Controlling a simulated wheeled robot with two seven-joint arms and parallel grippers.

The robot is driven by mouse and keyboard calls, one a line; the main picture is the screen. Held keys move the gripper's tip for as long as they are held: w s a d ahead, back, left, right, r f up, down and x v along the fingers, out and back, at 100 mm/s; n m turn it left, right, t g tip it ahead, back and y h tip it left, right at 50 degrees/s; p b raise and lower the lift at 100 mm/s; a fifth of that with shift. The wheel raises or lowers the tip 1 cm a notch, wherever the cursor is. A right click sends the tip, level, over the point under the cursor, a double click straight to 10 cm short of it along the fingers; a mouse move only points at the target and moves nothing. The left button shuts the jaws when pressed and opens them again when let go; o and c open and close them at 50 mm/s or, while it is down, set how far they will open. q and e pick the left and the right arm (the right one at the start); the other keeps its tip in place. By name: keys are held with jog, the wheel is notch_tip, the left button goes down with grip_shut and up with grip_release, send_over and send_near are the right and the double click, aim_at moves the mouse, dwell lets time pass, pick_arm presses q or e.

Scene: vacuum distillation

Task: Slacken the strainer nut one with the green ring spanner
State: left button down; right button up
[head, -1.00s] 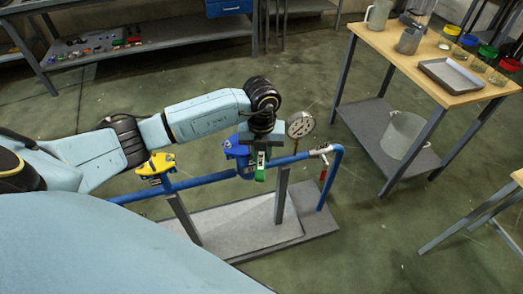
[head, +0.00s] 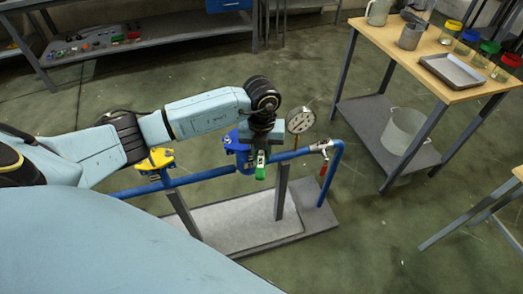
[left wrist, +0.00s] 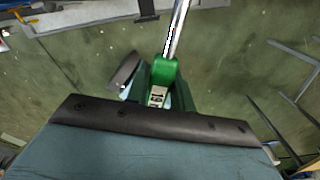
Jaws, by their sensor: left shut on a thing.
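The green ring spanner (head: 261,171) shows in the head view as a short green piece below my left gripper (head: 262,155). In the left wrist view its green handle (left wrist: 165,72) bears a pale label reading 19, and a bright metal shank runs up out of the picture. My left gripper is shut on the spanner's green handle, beside the blue strainer (head: 243,158) on the blue pipe. The strainer nut cannot be made out, and the spanner's ring end is out of sight, so I cannot tell whether it sits on the nut. My right gripper is not in view.
A yellow-topped valve (head: 157,160) is on the pipe to the left. A pressure gauge (head: 300,121) stands close right of my gripper, with a red-handled tap (head: 322,160) beyond. A wooden table (head: 440,60) with jars stands at right. Open floor lies between.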

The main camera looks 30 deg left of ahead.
pick_arm(q)
jog(key=shift+f+b, duration=1.1)
jog(key=shift+f, duration=0.6)
dwell(0.7)
jog(key=shift+w+d+n, duration=0.45)
jog(key=shift+d+n, duration=0.15)
jog(key=shift+w+d+n, duration=0.4)
jog(key=shift+d+n, duration=0.2)
jog(key=shift+w+d+f+n, duration=0.1)
jog(key=shift+w+d+n, duration=0.9)
jog(key=shift+w+n, duration=0.1)
